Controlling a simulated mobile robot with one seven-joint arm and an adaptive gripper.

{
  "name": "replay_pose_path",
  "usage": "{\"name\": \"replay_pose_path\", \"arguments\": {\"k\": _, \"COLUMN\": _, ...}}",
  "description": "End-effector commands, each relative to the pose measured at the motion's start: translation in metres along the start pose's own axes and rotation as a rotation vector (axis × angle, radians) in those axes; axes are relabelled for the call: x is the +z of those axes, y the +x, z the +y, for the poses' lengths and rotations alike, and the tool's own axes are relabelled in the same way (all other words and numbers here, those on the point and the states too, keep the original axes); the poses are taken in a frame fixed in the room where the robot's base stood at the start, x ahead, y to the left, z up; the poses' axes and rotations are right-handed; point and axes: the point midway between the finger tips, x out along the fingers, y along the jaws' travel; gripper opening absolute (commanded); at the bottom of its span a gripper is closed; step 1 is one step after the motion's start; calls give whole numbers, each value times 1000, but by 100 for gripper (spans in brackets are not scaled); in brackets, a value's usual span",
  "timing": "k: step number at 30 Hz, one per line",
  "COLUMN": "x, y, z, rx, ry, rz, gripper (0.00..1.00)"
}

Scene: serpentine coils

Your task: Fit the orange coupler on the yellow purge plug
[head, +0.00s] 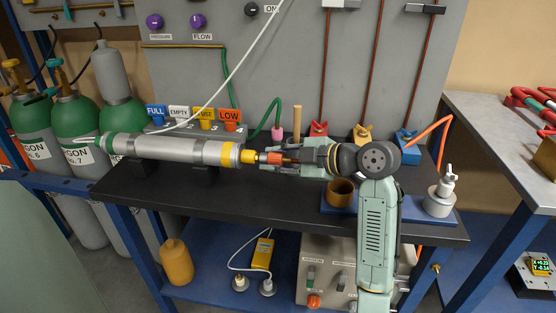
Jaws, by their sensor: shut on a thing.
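The yellow purge plug (248,156) sticks out from the right end of a silver cylinder (170,149) with a yellow band, which lies on its side on the bench. My gripper (278,158) reaches in from the right and is shut on the orange coupler (274,158). The coupler is in line with the plug, just to its right. I cannot tell whether the two touch or overlap. The gripper's fingers hide part of the coupler.
Red, tan and blue fittings (318,129) stand at the back. A brown cup (341,191) stands below my wrist. A white hose crosses above the cylinder.

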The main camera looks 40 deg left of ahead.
Motion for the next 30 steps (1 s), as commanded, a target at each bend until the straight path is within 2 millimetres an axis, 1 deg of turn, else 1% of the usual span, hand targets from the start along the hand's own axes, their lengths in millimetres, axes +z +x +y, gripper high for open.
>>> {"name": "replay_pose_path", "arguments": {"k": 9, "x": -2, "y": 3, "z": 0, "rx": 0, "ry": -1, "rz": 1, "gripper": 0}}
{"name": "replay_pose_path", "arguments": {"k": 10, "x": -2, "y": 3, "z": 0, "rx": 0, "ry": -1, "rz": 1, "gripper": 26}}
{"name": "replay_pose_path", "arguments": {"k": 20, "x": -2, "y": 2, "z": 0, "rx": 1, "ry": -1, "rz": 1, "gripper": 48}}
{"name": "replay_pose_path", "arguments": {"k": 30, "x": -1, "y": 0, "z": 0, "rx": 1, "ry": 0, "rz": 0, "gripper": 49}}
